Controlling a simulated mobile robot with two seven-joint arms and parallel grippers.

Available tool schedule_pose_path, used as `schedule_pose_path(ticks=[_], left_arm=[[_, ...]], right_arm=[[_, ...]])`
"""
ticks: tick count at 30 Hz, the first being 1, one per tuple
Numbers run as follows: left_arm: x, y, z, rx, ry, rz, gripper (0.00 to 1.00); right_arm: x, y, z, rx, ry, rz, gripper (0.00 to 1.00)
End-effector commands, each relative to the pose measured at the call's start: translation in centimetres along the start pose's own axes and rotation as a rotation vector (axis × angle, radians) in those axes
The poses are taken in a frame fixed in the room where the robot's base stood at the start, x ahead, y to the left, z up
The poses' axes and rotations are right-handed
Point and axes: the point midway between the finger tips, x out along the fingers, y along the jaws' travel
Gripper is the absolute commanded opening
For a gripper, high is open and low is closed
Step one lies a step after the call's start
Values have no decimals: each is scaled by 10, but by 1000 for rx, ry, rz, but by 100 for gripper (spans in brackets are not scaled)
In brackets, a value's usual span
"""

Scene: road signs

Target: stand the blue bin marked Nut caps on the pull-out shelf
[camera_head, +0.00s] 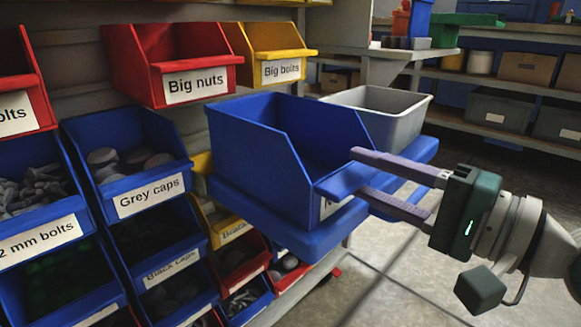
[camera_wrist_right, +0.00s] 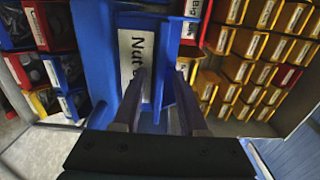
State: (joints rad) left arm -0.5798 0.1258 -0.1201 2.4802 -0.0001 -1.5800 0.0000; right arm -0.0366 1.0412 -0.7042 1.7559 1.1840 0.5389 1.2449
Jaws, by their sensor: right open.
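The blue bin (camera_head: 247,150) stands upright and looks empty on the blue pull-out shelf (camera_head: 300,238). My left gripper is not in view.
A grey bin (camera_head: 385,126) stands behind the blue bin, at the shelf's far end. Racked bins, including Grey caps (camera_head: 150,200), Big nuts (camera_head: 195,85) and Big bolts (camera_head: 281,70), crowd the left. Floor (camera_head: 385,270) is clear below my right arm.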

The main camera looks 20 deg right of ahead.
Motion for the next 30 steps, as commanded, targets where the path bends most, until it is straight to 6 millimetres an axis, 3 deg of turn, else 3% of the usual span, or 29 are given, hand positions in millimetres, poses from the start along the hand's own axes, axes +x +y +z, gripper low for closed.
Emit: schedule_pose_path(ticks=[5, 15, 22, 26, 30], left_arm=[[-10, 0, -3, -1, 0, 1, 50], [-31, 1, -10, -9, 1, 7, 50], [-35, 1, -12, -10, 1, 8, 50], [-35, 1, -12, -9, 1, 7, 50], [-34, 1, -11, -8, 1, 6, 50]], right_arm=[[-21, -3, 0, -1, 0, 7, 42], [-96, -4, 0, 0, -1, 6, 42], [-117, 0, 4, -3, -7, 8, 42], [-108, 16, 40, -49, -73, 69, 42], [-88, 38, 113, -227, -235, 183, 42]])
